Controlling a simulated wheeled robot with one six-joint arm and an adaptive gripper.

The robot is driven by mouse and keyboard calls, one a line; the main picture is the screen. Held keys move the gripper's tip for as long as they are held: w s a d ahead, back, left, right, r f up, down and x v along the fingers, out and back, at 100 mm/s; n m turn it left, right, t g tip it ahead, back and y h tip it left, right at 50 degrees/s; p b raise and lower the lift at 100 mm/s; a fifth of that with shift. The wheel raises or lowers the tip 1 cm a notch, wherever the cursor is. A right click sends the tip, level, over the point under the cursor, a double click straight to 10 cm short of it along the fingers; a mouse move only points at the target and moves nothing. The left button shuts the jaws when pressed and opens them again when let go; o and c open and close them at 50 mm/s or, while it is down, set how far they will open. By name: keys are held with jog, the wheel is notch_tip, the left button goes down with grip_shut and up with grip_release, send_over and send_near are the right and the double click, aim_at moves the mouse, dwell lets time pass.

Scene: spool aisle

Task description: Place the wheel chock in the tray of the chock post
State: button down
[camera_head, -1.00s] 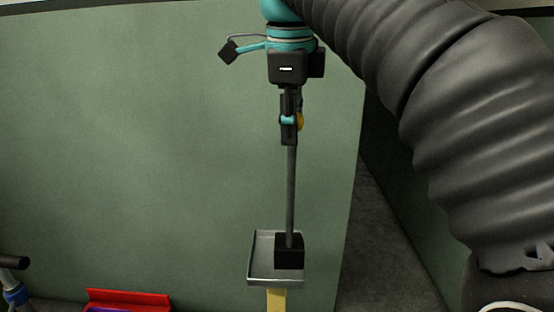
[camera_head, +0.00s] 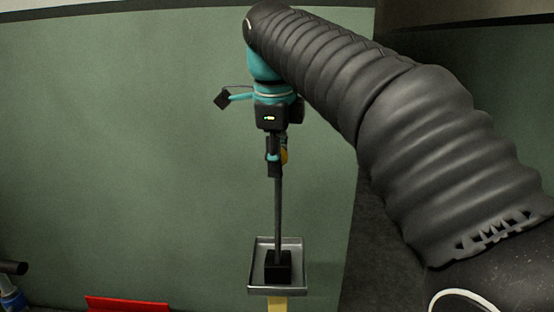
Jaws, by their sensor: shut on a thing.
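The wheel chock is a black block (camera_head: 277,268) at the foot of a long grey upright handle (camera_head: 278,215). My gripper (camera_head: 273,163) is shut on the top of that handle and points straight down. The shallow grey metal tray (camera_head: 299,262) sits on top of the yellow chock post (camera_head: 278,304). The block appears within the tray's rim, near the middle from side to side and towards the front. I cannot tell whether it touches the tray floor. The lower post is out of the frame.
A green wall panel (camera_head: 130,150) stands behind the post. A red object (camera_head: 127,304) shows at the bottom left, and a dark and blue item (camera_head: 13,285) at the left edge. Dark floor (camera_head: 375,235) is visible to the right of the panel.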

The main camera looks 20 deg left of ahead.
jog(key=c, duration=0.8)
grip_release()
jog(key=shift+o, duration=0.2)
jog(key=shift+s+r+p, duration=0.2)
jog(key=shift+s+r, duration=0.05)
jog(key=shift+r, duration=1)
jog(key=shift+s+r+p, duration=0.2)
jog(key=shift+s+r, duration=0.05)
jog(key=shift+r, duration=0.95)
jog(key=shift+s+r+p, duration=0.2)
jog(key=shift+s+r, duration=0.05)
jog(key=shift+r, duration=1)
jog(key=shift+d, duration=0.1)
